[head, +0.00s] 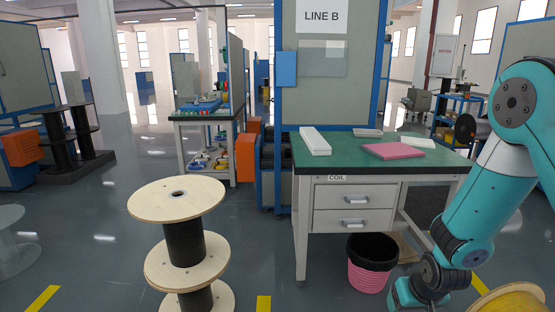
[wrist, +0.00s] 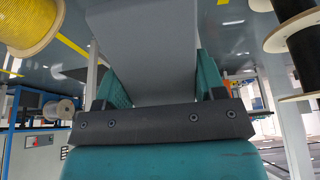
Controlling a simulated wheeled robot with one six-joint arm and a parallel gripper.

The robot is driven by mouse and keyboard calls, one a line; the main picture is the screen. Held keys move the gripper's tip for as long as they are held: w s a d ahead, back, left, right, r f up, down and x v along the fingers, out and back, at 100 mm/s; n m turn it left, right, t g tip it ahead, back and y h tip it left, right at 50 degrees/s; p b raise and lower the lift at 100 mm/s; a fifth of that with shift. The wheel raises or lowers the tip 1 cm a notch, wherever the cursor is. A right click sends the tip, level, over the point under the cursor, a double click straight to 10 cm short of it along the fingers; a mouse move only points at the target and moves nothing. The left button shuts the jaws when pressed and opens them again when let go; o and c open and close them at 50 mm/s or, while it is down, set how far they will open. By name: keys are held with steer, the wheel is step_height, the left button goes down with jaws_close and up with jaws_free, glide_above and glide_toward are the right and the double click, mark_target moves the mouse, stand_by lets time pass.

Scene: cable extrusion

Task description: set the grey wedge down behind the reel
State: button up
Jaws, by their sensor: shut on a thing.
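A grey wedge (wrist: 150,55) fills the upper middle of the wrist view. My gripper (wrist: 160,88) is shut on it, with one teal finger on each side. The gripper and wedge do not show in the head view, where my arm runs down the right side. A wooden reel with black cable (head: 183,243) stands on the floor left of centre in the head view. A yellow-wound reel (head: 512,299) is cut off at the bottom right. In the wrist view a yellow-wound reel (wrist: 30,24) is at upper left and a black-wound reel (wrist: 303,45) at upper right.
A green-topped bench (head: 340,160) carries a white block (head: 315,141) and a pink folder (head: 393,151). A pink bin (head: 369,278) stands below it. Grey floor is open around the black-wound reel.

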step_height(320, 180, up, 16)
steer(key=s+p, duration=0.2)
steer(key=p, duration=1.1)
steer(key=s+f, duration=0.3)
steer(key=f, duration=0.2)
steer(key=shift+s+f, duration=0.2)
steer(key=shift+s, duration=0.2)
